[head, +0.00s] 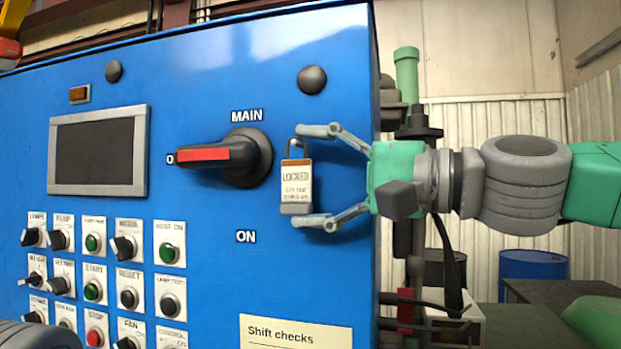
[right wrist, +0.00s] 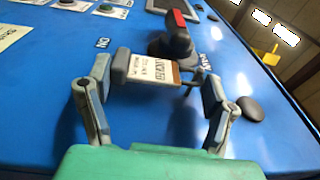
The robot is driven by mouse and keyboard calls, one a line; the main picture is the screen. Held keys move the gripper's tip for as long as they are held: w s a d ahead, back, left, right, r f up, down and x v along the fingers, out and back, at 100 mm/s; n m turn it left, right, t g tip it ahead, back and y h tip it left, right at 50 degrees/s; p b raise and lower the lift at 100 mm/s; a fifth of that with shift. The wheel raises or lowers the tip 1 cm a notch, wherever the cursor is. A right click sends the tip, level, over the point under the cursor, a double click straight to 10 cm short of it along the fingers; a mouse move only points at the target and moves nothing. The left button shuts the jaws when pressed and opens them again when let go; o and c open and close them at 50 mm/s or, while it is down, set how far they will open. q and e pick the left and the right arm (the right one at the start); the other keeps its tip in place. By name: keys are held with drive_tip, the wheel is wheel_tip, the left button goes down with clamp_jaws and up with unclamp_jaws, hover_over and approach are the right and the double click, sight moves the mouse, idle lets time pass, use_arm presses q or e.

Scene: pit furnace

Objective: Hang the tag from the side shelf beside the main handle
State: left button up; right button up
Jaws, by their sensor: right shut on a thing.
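The tag (head: 296,188) is a pale plate marked LOCKED with a brown top band and a dark loop above it. It is upright just right of the main handle (head: 210,155), in front of the blue panel. My right gripper (head: 316,177) has its fingers above and below the tag and is shut on it. The right wrist view shows the tag (right wrist: 148,68) between the fingertips, its loop end toward the right finger. The main handle is black with a red stripe and points left to 0. Whether the loop touches the handle's hub I cannot tell. My left gripper is not in view.
The blue panel (head: 200,80) carries a dark screen (head: 97,150), rows of buttons and switches below it, and a Shift checks note (head: 296,333) at the bottom. A round black knob (head: 312,79) sits above the tag. Pipes and cables run past the panel's right edge.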

drive_tip(key=o, duration=1.1)
drive_tip(key=shift+s+d, duration=0.15)
drive_tip(key=shift+d, duration=0.2)
drive_tip(key=v, duration=1.1)
drive_tip(key=shift+d, duration=0.2)
drive_tip(key=shift+s+a, duration=0.1)
